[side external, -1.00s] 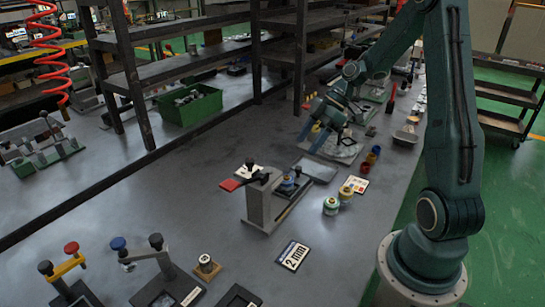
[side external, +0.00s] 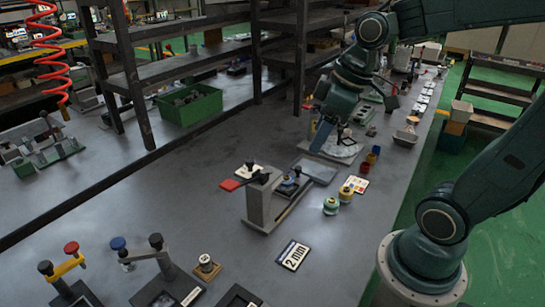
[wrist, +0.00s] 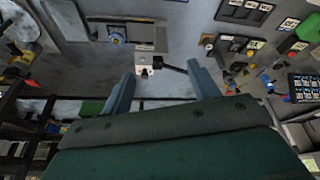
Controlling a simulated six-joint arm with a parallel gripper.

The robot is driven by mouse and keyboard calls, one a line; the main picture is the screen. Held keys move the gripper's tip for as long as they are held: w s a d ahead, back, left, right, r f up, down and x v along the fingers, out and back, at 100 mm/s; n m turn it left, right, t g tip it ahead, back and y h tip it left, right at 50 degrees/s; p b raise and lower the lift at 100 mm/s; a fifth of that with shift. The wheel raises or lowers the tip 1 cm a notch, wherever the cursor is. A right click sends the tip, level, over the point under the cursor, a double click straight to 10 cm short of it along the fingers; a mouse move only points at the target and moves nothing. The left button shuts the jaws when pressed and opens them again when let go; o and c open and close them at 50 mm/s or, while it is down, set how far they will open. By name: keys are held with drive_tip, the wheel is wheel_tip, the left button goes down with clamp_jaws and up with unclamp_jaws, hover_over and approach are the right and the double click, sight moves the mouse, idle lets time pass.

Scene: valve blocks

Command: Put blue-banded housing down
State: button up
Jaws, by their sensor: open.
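A part with a blue ring, which looks like the blue-banded housing (wrist: 117,38), sits on a grey fixture (wrist: 150,38) in the wrist view. In the side view a small bluish part (side external: 290,185) sits at the grey clamp fixture (side external: 262,207) with a red-tipped handle; its band is too small to make out. My gripper (wrist: 160,68) is open, with nothing held between its two blue fingers. In the side view my gripper (side external: 319,132) is behind the fixture, near the far grey plate, apart from the housing.
Green-and-white (side external: 331,205) and yellow-banded (side external: 346,194) round parts stand right of the fixture. A 2 mm sign (side external: 292,255) lies in front. Lever clamps stand at the front left. A green bin (side external: 190,105) and dark shelf uprights stand behind. The left-middle bench is clear.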

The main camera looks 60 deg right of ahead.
drive_tip(key=s+a+r+m+t+h, duration=0.1)
drive_tip(key=s+a+m, duration=0.1)
drive_tip(key=s, duration=0.5)
drive_tip(key=shift+s+r+m+t, duration=0.35)
drive_tip(key=shift+s+m+t, duration=0.05)
drive_tip(key=shift+m, duration=0.5)
